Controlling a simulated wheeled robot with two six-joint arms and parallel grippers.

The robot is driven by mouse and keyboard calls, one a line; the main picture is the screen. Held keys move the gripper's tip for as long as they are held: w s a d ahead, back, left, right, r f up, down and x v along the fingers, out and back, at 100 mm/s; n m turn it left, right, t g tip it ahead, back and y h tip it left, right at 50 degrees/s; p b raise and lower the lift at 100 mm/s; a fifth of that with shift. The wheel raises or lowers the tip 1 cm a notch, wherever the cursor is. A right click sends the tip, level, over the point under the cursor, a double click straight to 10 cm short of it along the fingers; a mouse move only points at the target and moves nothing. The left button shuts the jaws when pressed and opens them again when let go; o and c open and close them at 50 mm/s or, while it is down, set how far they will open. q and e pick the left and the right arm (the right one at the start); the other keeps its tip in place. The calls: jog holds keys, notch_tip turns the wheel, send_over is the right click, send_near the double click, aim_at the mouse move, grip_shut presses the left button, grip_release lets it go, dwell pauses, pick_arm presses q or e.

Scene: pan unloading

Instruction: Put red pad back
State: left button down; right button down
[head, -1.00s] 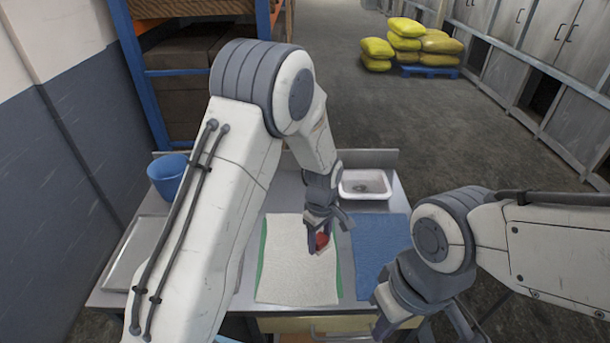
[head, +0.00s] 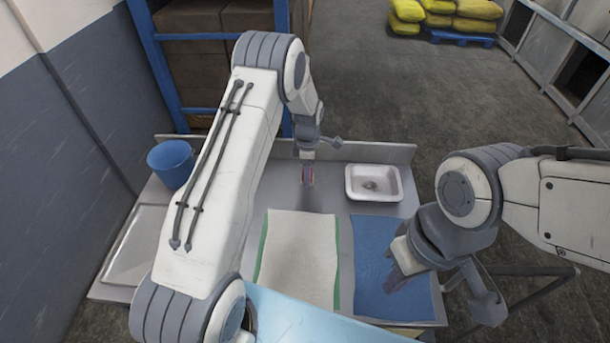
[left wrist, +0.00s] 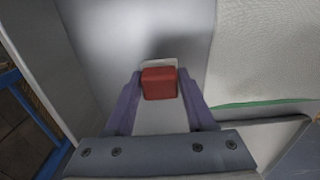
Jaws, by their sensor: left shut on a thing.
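My left gripper (head: 306,175) is shut on the red pad (left wrist: 159,83). In the left wrist view the pad is a small red block between the two purple fingers, with a white part showing behind and below it. In the head view the pad is mostly hidden by the fingers. The gripper hangs over the bare steel at the back of the table (head: 335,160), left of the white tray. My right gripper (head: 396,280) is over the blue mat's right side; its finger opening is not clear.
A white mat with green edges (head: 300,255) and a blue mat (head: 375,250) lie at the front. A white tray (head: 374,183) stands at the back right and a blue bucket (head: 171,163) at the back left. A metal tray (head: 135,245) lies at the left.

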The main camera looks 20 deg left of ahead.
pick_arm(q)
jog(key=shift+w+a+f, duration=0.55)
jog(key=shift+a, duration=0.2)
notch_tip(320, 180, down, 4)
jog(key=p, duration=0.2)
jog(key=shift+r+p, duration=0.25)
jog(key=shift+p, duration=0.1)
jog(key=shift+f, duration=0.35)
jog(key=shift+f, duration=0.1)
jog(key=shift+c, duration=1.2)
grip_release()
